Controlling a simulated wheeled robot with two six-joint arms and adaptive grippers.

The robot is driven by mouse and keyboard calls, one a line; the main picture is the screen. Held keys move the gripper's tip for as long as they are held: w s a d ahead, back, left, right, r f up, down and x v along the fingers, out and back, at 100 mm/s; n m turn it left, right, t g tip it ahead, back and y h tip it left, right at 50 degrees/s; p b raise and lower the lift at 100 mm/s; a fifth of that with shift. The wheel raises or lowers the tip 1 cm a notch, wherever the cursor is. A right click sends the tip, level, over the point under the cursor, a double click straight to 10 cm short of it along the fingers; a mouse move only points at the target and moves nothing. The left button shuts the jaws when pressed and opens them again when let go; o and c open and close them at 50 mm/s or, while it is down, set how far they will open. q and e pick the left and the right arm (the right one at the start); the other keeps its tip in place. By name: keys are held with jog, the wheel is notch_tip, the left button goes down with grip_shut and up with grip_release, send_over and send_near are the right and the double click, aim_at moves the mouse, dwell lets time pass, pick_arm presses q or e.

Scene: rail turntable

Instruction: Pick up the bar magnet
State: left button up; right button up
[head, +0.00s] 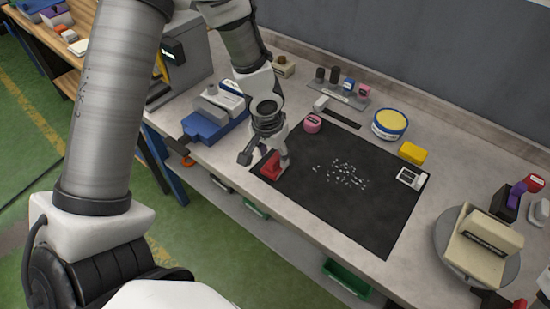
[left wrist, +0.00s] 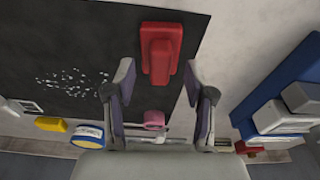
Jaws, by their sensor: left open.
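A red block with a narrower raised part (head: 272,165) lies at the left corner of the black mat. It looks like the bar magnet, though no marking on it can be read. In the left wrist view, the red block (left wrist: 160,50) is just ahead of the fingertips, nearly centred between their lines. My left gripper (head: 264,157) is open above and beside the block, its fingers apart and empty. The fingers also show in the left wrist view (left wrist: 158,83).
The black mat (head: 390,235) holds scattered light bits, and a pink piece (head: 312,123) stands by its back edge. A blue vise-like tool (head: 210,127) is left of the gripper. A yellow-topped tin (head: 389,124), a yellow block (head: 412,153) and a round turntable (head: 447,237) are to the right.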

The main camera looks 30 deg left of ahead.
aim_at(276, 156)
pick_arm(q)
jog(key=f, duration=0.1)
jog(key=w+f, duration=0.1)
jog(key=f, duration=0.1)
jog(key=shift+w, duration=0.2)
jog(key=shift+s+r, duration=0.15)
jog(key=shift+r, duration=0.05)
jog(key=shift+s+r, duration=0.1)
jog(key=shift+s, duration=0.1)
jog(key=c, duration=0.5)
grip_shut()
jog(key=shift+r, duration=0.1)
